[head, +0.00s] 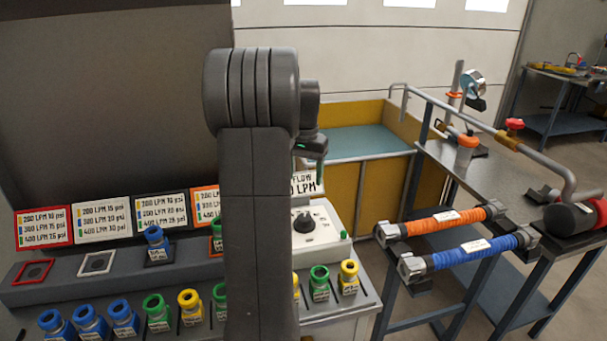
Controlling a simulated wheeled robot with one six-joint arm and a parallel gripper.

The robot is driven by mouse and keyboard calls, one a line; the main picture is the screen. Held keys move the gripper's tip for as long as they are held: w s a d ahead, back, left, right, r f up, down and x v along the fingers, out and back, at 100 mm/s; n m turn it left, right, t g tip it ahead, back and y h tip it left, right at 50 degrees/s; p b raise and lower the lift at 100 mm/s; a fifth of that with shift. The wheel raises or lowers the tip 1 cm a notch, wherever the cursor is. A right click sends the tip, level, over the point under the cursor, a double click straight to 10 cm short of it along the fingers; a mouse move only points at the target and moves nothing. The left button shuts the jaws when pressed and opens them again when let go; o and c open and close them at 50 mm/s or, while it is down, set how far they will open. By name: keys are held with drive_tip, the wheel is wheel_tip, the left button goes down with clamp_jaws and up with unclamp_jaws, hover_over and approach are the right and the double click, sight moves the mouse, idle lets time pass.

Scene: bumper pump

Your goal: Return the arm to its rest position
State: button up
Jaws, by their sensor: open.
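My arm rises through the middle of the head view, with its thick grey link upright and its rounded joint at the top. My gripper (318,172) hangs just right of the joint, small and partly hidden behind the arm. It points down in front of the flow panel (320,236), and no object shows in it. How far its fingers are apart is hard to see. My arm hides the middle of the rack and part of the panel.
A rack (120,275) with several blue, green and yellow fittings stands at the front left. One blue fitting (156,245) sits on a raised pad. A yellow bin (375,118) stands behind.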

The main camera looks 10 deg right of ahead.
sight(304, 217)
drive_tip(key=shift+f, duration=0.15)
wheel_tip(304, 217, down, 14)
drive_tip(key=shift+r+n, duration=0.2)
drive_tip(key=shift+n, duration=0.3)
idle(0.4)
